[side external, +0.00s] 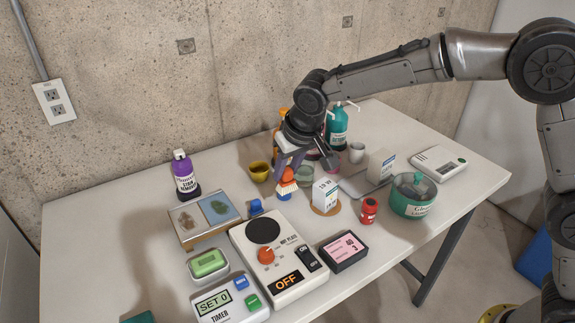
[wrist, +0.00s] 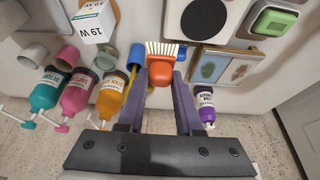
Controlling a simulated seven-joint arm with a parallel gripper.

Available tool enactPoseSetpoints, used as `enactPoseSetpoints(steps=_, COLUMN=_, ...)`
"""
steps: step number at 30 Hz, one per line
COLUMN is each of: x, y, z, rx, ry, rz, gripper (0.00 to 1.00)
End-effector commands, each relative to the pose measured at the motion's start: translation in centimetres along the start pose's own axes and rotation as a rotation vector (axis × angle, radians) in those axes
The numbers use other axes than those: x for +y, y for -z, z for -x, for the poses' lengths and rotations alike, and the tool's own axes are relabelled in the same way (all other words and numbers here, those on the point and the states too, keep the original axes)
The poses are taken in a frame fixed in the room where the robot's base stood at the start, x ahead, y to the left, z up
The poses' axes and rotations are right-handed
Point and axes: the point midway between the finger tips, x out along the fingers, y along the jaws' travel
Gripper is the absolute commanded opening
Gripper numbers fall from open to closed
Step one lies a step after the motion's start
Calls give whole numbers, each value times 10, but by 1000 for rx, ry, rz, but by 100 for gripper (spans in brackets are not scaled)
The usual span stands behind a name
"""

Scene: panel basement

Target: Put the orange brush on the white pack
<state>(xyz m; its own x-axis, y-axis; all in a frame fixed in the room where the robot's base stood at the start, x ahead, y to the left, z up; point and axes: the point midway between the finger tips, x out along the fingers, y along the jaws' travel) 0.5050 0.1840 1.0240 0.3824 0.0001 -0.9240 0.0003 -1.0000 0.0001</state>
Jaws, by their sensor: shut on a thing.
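The orange brush (wrist: 160,72) has pale bristles and is gripped between the two fingers of my gripper (wrist: 160,84) in the wrist view. In the side view my gripper (side external: 288,163) points down with the brush (side external: 287,177) at its fingertips, apparently above the table. A white pack (side external: 326,192) with dark print stands upright on a round wooden coaster, just right of the brush; it also shows at the upper left in the wrist view (wrist: 94,24). The pack top looks bare.
Blue objects (side external: 256,207) stand close to the brush. A hot plate (side external: 279,257) is in front, and a red jar (side external: 369,210) and green pot (side external: 413,196) are to the right. A yellow cup (side external: 259,171) and several pump bottles (wrist: 110,93) are near my gripper.

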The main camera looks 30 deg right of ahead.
Motion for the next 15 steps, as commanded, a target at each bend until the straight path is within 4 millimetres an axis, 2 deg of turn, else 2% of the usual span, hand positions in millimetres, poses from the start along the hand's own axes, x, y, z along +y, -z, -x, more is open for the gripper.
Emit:
enactPoseSetpoints(steps=11, x=6, y=-10, z=1, rx=-15, ry=-14, rz=-46, gripper=0)
enactPoseSetpoints(steps=15, x=40, y=-12, z=2, rx=-25, ry=-53, rz=-134, gripper=0)
